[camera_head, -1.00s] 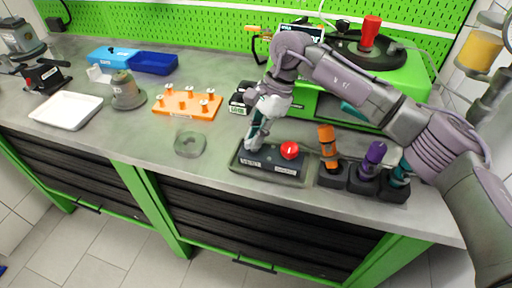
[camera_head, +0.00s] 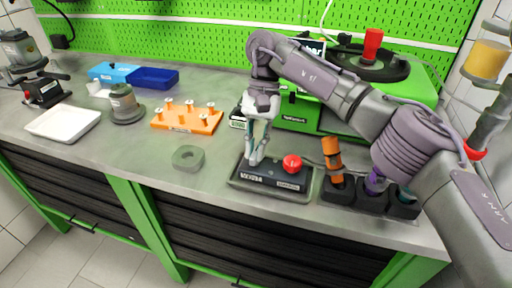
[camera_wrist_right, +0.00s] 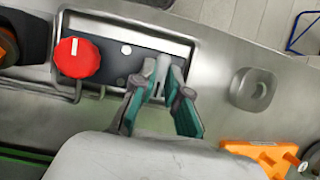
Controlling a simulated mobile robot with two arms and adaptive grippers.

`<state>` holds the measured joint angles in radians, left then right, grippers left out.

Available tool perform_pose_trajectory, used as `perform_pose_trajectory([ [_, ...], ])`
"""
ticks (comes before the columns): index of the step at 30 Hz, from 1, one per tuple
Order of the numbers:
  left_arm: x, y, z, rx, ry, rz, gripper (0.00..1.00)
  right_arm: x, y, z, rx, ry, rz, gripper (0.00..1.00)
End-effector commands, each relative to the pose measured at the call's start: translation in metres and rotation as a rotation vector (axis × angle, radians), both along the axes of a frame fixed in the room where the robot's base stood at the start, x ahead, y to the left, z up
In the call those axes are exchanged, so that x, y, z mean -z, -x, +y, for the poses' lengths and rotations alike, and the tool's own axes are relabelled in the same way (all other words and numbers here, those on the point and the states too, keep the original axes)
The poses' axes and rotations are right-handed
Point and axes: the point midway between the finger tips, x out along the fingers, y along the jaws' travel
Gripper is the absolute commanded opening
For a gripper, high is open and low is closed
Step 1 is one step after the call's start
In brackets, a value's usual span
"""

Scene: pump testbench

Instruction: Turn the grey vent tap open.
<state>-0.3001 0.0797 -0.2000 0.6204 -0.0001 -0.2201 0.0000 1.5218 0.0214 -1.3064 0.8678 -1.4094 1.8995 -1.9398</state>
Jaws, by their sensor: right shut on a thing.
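The dark control panel (camera_head: 302,192) sits in a grey tray near the bench's front edge, with a "VENT" label at its left end. The grey vent tap (camera_wrist_right: 162,66) shows in the right wrist view as a pale lever between the fingertips. In the head view my fingers mostly hide it. My right gripper (camera_head: 256,161) points down onto the panel's left part and is shut on the tap; it also shows in the right wrist view (camera_wrist_right: 161,88). A red knob (camera_head: 292,164) is on the same panel, right of the gripper. My left gripper is out of view.
Tool holders with an orange-handled tool (camera_head: 332,155) stand close right of the panel. A grey ring (camera_head: 188,158) lies to the left. An orange peg block (camera_head: 187,121) and a green machine (camera_head: 420,88) are behind. Bare bench lies left of the ring.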

Motion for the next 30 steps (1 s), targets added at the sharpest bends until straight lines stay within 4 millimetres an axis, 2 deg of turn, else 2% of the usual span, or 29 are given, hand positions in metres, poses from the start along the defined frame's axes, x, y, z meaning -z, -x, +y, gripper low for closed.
perform_pose_trajectory([
  [19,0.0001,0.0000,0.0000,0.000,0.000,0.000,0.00,-0.0011,-0.0011,0.0001,-0.045,-0.001,-0.006,0.00],
  [20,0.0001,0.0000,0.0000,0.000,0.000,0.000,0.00,-0.0011,-0.0011,0.0002,-0.045,-0.001,-0.006,0.18],
  [24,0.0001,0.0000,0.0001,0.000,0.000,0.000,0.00,-0.0008,-0.0008,0.0002,-0.045,0.000,-0.004,0.39],
  [30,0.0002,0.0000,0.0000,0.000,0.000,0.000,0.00,-0.0003,-0.0005,0.0002,-0.045,-0.001,-0.002,0.39],
])
